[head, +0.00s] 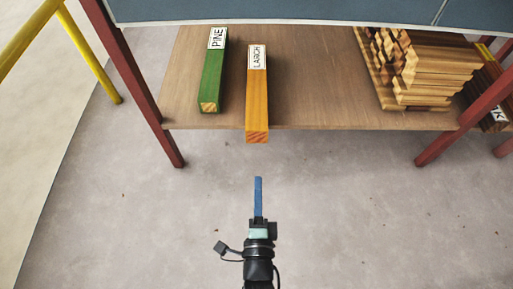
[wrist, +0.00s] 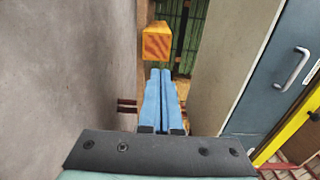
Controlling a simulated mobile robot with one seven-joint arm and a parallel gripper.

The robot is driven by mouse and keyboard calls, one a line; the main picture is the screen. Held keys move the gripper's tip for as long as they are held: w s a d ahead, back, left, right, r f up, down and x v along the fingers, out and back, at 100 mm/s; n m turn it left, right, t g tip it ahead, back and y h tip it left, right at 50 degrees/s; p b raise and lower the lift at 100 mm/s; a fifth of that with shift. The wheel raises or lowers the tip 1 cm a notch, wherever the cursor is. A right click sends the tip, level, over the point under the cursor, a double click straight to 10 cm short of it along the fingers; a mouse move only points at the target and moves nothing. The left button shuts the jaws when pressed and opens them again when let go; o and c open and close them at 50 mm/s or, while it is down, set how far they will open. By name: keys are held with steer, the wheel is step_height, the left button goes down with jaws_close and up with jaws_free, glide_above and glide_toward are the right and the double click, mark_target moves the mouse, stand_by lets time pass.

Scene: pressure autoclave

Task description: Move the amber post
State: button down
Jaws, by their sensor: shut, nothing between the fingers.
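The amber post (head: 257,95) lies on the wooden shelf board with a white LARCH label near its far end. Its near end sticks out a little past the board's front edge. My gripper (head: 258,179), with blue fingers, is in front of that end, roughly in line with it and apart from it. In the wrist view the fingers (wrist: 160,72) are shut together and empty. The post's square end (wrist: 156,44) shows just beyond the fingertips; the rest of the post is mostly hidden behind it.
A green post (head: 213,75) labelled PINE lies to the left on the same shelf board (head: 325,95). A stack of wood pieces (head: 425,75) is at the right. Dark red uprights (head: 130,85) frame the shelf, with a blue-grey panel (head: 300,12) above. The floor in front is clear.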

steer(key=b, duration=0.6)
glide_toward(258, 135)
steer(key=w, duration=0.5)
steer(key=shift+w+f, duration=0.1)
steer(key=shift+f, duration=0.2)
steer(key=shift+w+r+b, duration=0.15)
steer(key=shift+w+b, duration=0.15)
steer(key=shift+w, duration=0.55)
